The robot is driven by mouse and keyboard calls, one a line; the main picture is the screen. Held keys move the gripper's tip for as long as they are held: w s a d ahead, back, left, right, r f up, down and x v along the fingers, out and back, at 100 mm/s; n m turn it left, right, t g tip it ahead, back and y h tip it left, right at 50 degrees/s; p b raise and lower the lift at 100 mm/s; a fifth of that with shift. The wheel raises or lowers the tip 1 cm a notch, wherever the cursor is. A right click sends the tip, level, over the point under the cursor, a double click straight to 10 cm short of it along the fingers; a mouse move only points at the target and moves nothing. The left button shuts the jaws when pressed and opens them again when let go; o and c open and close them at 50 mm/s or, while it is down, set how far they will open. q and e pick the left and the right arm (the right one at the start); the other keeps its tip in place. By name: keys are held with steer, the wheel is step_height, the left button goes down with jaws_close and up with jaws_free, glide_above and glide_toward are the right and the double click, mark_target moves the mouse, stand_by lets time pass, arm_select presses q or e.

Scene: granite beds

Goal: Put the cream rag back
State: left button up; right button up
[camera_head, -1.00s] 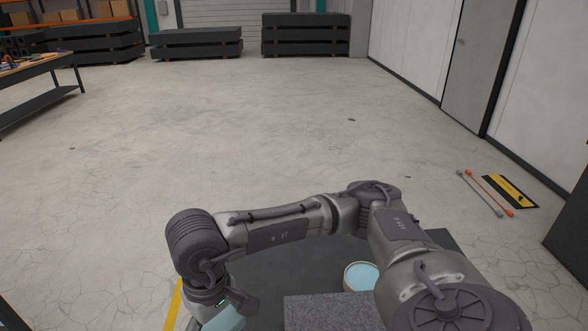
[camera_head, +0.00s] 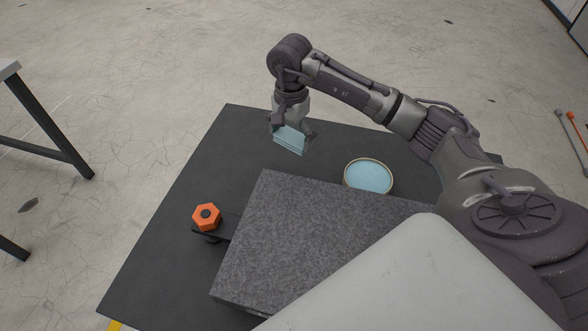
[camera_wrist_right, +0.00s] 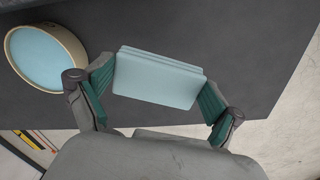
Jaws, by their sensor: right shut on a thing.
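My right gripper (camera_head: 291,136) is shut on a pale blue, folded rag-like pad (camera_head: 289,143); no cream-coloured rag shows. It holds the pad over the far part of the dark table top (camera_head: 165,235). In the right wrist view the pad (camera_wrist_right: 158,82) sits between the two green-padded fingers (camera_wrist_right: 156,90), its layered edge showing. I cannot tell whether it touches the table. My left gripper is not in view.
A round tub with a tan rim (camera_head: 346,181) and light blue inside stands right of the gripper. A grey speckled granite block (camera_head: 300,235) fills the table's near middle. An orange hexagonal knob (camera_head: 206,217) is at its left. The table's far-left part is bare.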

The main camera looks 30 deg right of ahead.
glide_above(293, 170)
step_height(293, 170, down, 6)
steer(key=shift+r+p, duration=0.15)
steer(key=shift+p, duration=0.15)
steer(key=shift+f, duration=2.15)
steer(key=shift+f, duration=0.2)
steer(key=o, duration=0.9)
steer(key=shift+c, duration=0.2)
steer(key=shift+a+r, duration=0.1)
steer(key=shift+r, duration=0.1)
step_height(293, 170, up, 12)
steer(key=shift+r+b, duration=0.1)
steer(key=shift+b, duration=0.25)
